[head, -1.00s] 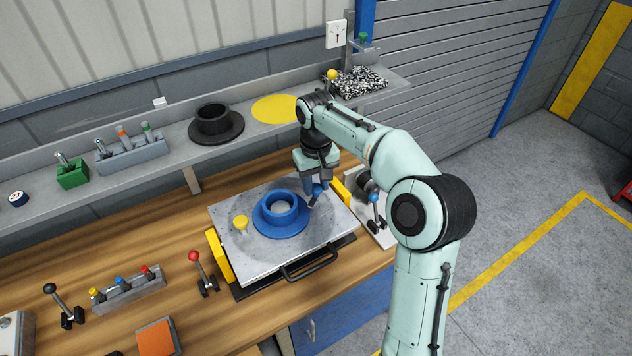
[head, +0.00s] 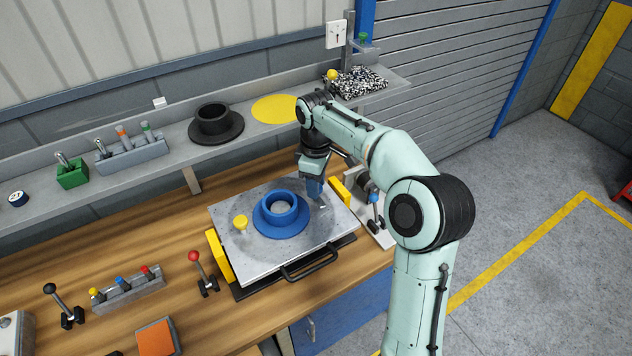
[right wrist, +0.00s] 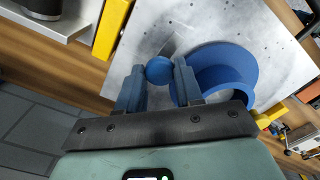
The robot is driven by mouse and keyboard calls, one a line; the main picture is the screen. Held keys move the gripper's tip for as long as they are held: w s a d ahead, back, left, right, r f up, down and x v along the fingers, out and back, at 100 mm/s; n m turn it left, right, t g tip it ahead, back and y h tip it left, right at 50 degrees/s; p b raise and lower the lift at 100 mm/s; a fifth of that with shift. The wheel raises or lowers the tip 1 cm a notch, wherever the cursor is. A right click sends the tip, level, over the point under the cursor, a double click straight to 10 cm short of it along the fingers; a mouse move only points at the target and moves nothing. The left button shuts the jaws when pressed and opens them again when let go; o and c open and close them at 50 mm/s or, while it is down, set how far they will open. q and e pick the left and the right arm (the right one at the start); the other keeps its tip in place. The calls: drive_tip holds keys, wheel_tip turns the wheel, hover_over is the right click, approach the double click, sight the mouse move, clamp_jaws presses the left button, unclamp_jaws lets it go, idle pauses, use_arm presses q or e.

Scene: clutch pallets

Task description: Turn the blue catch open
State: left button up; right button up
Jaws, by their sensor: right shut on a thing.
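The blue catch (right wrist: 158,70) shows in the right wrist view as a round blue knob between the fingers of my right gripper (right wrist: 158,82). The gripper is shut on it. In the head view my right gripper (head: 316,192) points down at the right part of the grey metal plate (head: 272,264), and its fingers hide the catch there. The blue flanged ring (head: 281,226) sits on the plate just left of the gripper; it also shows in the right wrist view (right wrist: 230,64). A yellow catch (head: 241,221) stands left of the ring. My left gripper is not in view.
Yellow blocks stand at the plate's left (head: 219,256) and right sides. A black handle (head: 309,264) runs along its front. A blue-knobbed lever (head: 374,197) stands close on the right. A red-knobbed lever (head: 194,256) stands on the left. A shelf (head: 180,143) runs behind.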

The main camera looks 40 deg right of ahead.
drive_tip(key=shift+r+n, duration=0.1)
drive_tip(key=shift+n, duration=0.4)
drive_tip(key=o, duration=1)
drive_tip(key=shift+o, duration=0.2)
wheel_tip(320, 180, up, 13)
drive_tip(key=shift+r, duration=0.15)
idle(0.3)
